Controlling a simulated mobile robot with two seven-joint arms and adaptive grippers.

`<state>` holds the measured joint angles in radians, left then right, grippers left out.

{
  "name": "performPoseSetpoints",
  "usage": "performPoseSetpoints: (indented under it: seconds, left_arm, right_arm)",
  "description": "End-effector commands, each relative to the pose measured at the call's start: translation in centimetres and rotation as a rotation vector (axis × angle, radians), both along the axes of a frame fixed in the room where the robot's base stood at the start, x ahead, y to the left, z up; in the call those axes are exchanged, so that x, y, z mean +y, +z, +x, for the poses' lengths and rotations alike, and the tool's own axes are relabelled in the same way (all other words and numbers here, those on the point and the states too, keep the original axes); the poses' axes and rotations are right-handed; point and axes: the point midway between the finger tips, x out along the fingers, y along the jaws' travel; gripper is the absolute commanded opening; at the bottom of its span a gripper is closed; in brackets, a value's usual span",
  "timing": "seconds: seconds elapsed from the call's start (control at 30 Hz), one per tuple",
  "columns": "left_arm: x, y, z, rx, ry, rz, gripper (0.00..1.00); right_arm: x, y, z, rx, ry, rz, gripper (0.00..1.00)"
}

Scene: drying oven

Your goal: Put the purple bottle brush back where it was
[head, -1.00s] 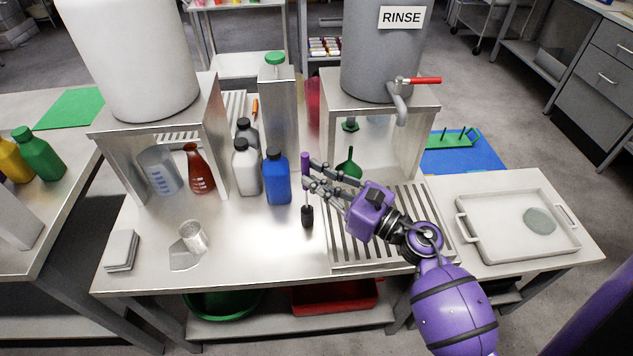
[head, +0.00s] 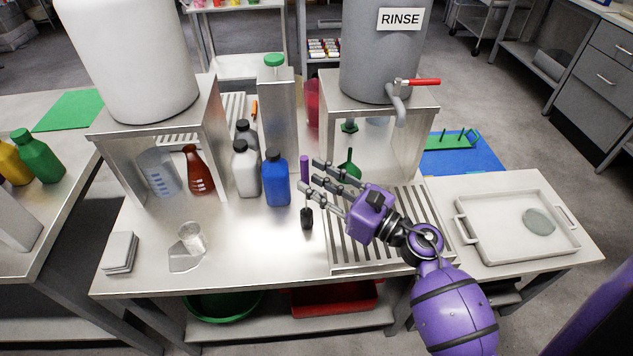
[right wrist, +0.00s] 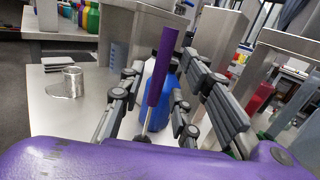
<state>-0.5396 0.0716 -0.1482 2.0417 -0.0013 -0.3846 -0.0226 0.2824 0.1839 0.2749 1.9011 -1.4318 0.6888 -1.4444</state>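The bottle brush has a purple handle (head: 304,168) at the top and a dark brush head (head: 307,218) at the bottom. It stands about upright on the steel table, left of the slatted drain rack. My right gripper (head: 311,175) is at the handle's height with its fingers spread. In the right wrist view the purple handle (right wrist: 163,65) rises between the open fingers (right wrist: 172,95), with a visible gap on the right side. The lower brush is hidden there. My left gripper is not in view.
A blue bottle (head: 276,178) and a white bottle (head: 245,168) stand just left of the brush. A green brush (head: 349,166) is behind my fingers by the rinse stand (head: 425,130). The table front (head: 250,260) is clear.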

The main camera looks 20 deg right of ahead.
Motion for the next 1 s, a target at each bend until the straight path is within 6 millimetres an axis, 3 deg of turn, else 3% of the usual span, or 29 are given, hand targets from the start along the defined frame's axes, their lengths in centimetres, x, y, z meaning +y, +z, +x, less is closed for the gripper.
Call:
performPoseSetpoints:
  seconds: [0.3,0.5,0.73,1.0]
  left_arm:
    - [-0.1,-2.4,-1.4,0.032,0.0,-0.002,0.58]
    - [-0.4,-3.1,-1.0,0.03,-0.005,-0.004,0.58]
    - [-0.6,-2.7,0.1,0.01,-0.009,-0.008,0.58]
    - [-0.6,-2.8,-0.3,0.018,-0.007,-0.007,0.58]
  right_arm:
    - [-3.6,-1.2,-5.7,0.008,-0.002,-0.005,0.31]
    - [-5.5,-1.3,-8.6,0.005,-0.002,-0.003,0.31]
    - [-6.3,-1.1,-9.9,0.002,0.0,-0.002,0.31]
    - [-6.3,-1.1,-9.9,0.001,0.0,-0.002,0.31]
